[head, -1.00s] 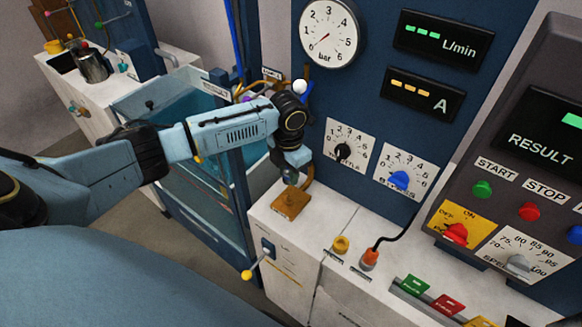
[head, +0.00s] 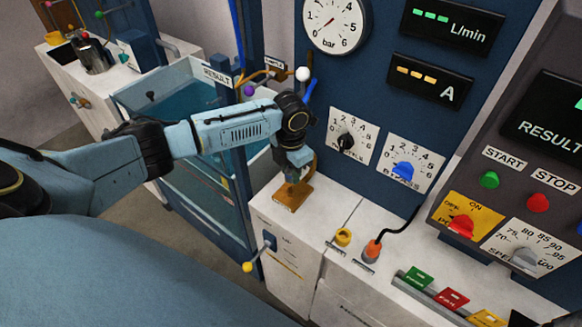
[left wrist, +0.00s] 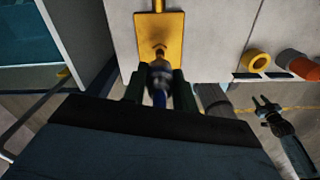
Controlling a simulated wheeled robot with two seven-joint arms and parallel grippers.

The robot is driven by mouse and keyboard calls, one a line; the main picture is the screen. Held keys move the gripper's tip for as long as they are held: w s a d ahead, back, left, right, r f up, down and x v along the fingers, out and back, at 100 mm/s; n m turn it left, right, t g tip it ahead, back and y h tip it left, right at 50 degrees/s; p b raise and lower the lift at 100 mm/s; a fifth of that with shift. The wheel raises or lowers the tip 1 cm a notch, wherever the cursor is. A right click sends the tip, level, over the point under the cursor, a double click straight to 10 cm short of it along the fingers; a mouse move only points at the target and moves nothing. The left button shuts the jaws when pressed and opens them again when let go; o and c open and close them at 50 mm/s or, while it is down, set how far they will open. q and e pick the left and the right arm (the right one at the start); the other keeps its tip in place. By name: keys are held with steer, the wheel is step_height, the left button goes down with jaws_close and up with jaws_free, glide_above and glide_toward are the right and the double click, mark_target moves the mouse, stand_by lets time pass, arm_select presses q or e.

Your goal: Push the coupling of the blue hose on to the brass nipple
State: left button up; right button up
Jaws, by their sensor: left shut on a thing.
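My left gripper (head: 297,174) points down over the brass-coloured plate (head: 288,205) on the white cabinet top. In the left wrist view, my left gripper (left wrist: 158,87) is shut on a grey metal coupling (left wrist: 160,71), with the blue hose (left wrist: 159,98) below it in the picture. The coupling's far end is at the brass fitting (left wrist: 160,50) on the plate. I cannot tell whether the coupling is seated on the nipple or only close to it. What looks like my right gripper (left wrist: 267,107) is at the right of the left wrist view, its fingers apart.
A yellow ring (head: 343,237) and an orange plug with a black cable (head: 372,250) stand on the cabinet top to the right. The blue panel with dials (head: 352,136) rises behind. A water tank (head: 205,185) is on the left. A yellow-tipped lever (head: 248,267) sticks out in front.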

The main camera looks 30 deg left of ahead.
mark_target(291, 187)
arm_select(q)
steer(key=shift+f+b, duration=0.6)
steer(key=shift+f, duration=0.6)
steer(key=shift+p, duration=0.55)
stand_by(0.7)
steer(key=shift+f+b, duration=1.2)
steer(key=shift+f, duration=0.5)
steer(key=o, duration=1.1)
steer(key=shift+r, duration=0.1)
step_height(291, 187, up, 13)
steer(key=shift+r, duration=0.1)
